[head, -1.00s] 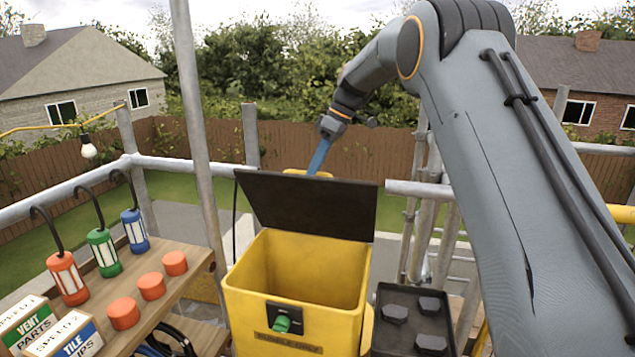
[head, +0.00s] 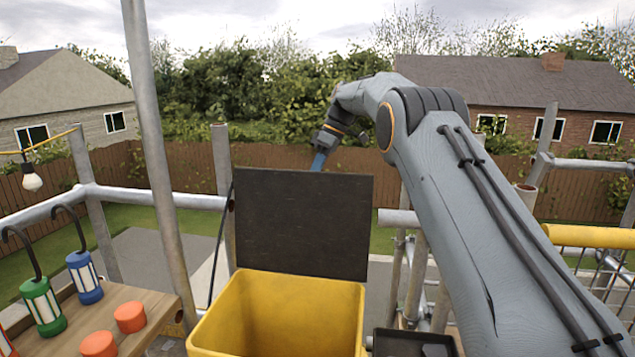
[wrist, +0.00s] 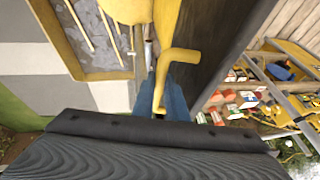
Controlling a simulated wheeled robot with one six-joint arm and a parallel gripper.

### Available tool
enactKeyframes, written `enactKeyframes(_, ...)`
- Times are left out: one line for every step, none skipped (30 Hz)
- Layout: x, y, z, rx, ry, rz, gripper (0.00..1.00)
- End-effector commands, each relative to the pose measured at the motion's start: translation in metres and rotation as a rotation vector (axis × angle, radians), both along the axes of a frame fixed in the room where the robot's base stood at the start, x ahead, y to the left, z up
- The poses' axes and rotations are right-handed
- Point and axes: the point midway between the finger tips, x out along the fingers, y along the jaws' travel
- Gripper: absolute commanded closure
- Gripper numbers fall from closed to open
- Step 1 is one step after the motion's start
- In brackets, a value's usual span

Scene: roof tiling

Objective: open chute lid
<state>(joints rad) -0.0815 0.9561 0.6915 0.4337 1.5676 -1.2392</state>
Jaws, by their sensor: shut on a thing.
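The chute is a yellow box (head: 280,300) at the lower middle of the head view, with its mouth uncovered. Its dark lid (head: 303,222) stands raised, close to upright, along the far edge of the box. My gripper (head: 319,161) is just behind the lid's top edge; its blue fingers show there and their tips are hidden by the lid. In the wrist view, my gripper (wrist: 172,103) is shut on a yellow handle (wrist: 180,58) beside the dark lid (wrist: 213,45).
Scaffold tubes (head: 160,170) stand left of the chute. A wooden shelf (head: 150,305) holds orange caps (head: 130,317) and lamps (head: 84,277). A black tray (head: 400,343) is at the right of the box. Open air lies above the lid.

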Motion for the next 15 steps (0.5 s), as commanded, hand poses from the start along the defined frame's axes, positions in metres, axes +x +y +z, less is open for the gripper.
enactKeyframes(0.0060, 0.0017, -0.0081, 0.000, -0.010, -0.005, 1.00)
enactKeyframes(0.0068, 0.0018, -0.0085, -0.001, -0.011, -0.005, 1.00)
enactKeyframes(0.0075, 0.0016, -0.0087, -0.001, -0.012, -0.005, 1.00)
enactKeyframes(0.0079, 0.0014, -0.0087, -0.001, -0.012, -0.005, 1.00)
enactKeyframes(0.0082, 0.0010, -0.0087, -0.001, -0.013, -0.006, 1.00)
enactKeyframes(0.0086, 0.0005, -0.0088, -0.001, -0.013, -0.006, 1.00)
enactKeyframes(0.0088, 0.0001, -0.0087, -0.001, -0.013, -0.007, 1.00)
enactKeyframes(0.0089, -0.0004, -0.0087, -0.001, -0.013, -0.007, 1.00)
enactKeyframes(0.0091, -0.0010, -0.0086, -0.002, -0.013, -0.008, 1.00)
enactKeyframes(0.0092, -0.0013, -0.0086, -0.002, -0.014, -0.008, 1.00)
enactKeyframes(0.0093, -0.0018, -0.0086, -0.002, -0.014, -0.008, 1.00)
enactKeyframes(0.0096, -0.0023, -0.0087, -0.003, -0.013, -0.009, 1.00)
enactKeyframes(0.0098, -0.0026, -0.0088, -0.003, -0.014, -0.009, 1.00)
enactKeyframes(0.0100, -0.0030, -0.0088, -0.003, -0.014, -0.009, 1.00)
enactKeyframes(0.0101, -0.0034, -0.0088, -0.003, -0.014, -0.010, 1.00)
